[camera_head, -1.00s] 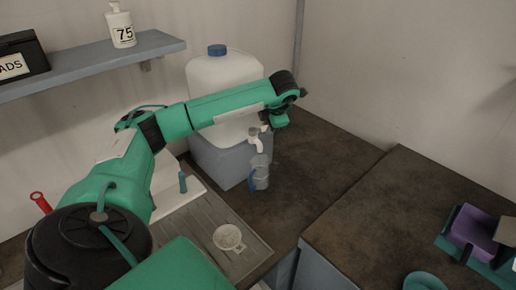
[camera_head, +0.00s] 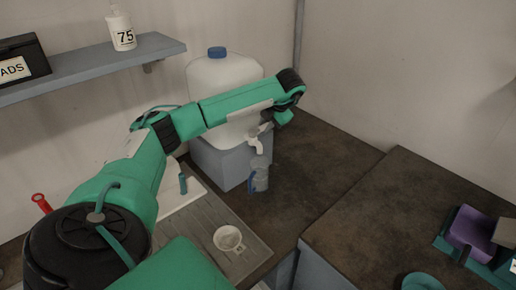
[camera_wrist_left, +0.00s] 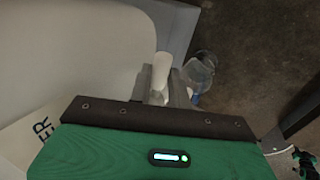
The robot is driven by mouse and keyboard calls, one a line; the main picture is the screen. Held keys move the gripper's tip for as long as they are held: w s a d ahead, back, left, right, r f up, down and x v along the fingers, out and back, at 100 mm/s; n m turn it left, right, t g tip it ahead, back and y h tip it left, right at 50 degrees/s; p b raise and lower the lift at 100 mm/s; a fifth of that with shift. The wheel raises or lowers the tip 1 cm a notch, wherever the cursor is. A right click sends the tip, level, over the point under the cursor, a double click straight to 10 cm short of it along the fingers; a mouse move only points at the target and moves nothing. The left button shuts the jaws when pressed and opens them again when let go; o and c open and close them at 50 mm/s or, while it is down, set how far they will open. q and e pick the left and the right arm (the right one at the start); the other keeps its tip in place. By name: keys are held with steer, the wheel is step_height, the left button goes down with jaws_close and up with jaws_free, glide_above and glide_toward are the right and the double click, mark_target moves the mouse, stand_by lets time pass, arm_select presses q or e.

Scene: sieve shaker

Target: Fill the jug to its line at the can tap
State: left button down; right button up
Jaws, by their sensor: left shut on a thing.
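The large white can (camera_head: 226,78) with a blue cap stands on a grey block (camera_head: 222,160). Its white tap (camera_head: 256,145) points out over the clear jug (camera_head: 261,176), which has a blue handle and stands upright on the dark worktop just below the spout. The jug also shows in the left wrist view (camera_wrist_left: 199,72). My left gripper (camera_head: 265,128) is at the top of the tap. In the left wrist view its fingers (camera_wrist_left: 166,92) are shut on the white tap lever (camera_wrist_left: 160,74). The jug's line and its water level are too small to make out.
A white cup or strainer (camera_head: 228,238) sits on the grey ribbed board (camera_head: 205,225). A shelf (camera_head: 90,66) with a bottle (camera_head: 121,28) and a black box (camera_head: 22,58) is at upper left. The right worktop (camera_head: 370,220) holds a purple and green holder (camera_head: 470,235).

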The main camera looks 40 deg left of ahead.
arm_select(q)
steer(key=shift+a, duration=0.1)
steer(key=c, duration=1.2)
jaws_free()
steer(key=shift+s, duration=0.1)
steer(key=shift+c, duration=0.2)
steer(key=shift+d+r, duration=0.25)
steer(key=shift+r, duration=0.3)
steer(key=b+v, duration=0.1)
steer(key=v, duration=0.2)
steer(key=shift+d+r, duration=0.1)
steer(key=p+v, duration=0.1)
steer(key=v, duration=0.8)
steer(key=shift+r+p, duration=0.15)
steer(key=shift+p, duration=0.25)
steer(key=shift+d, duration=0.1)
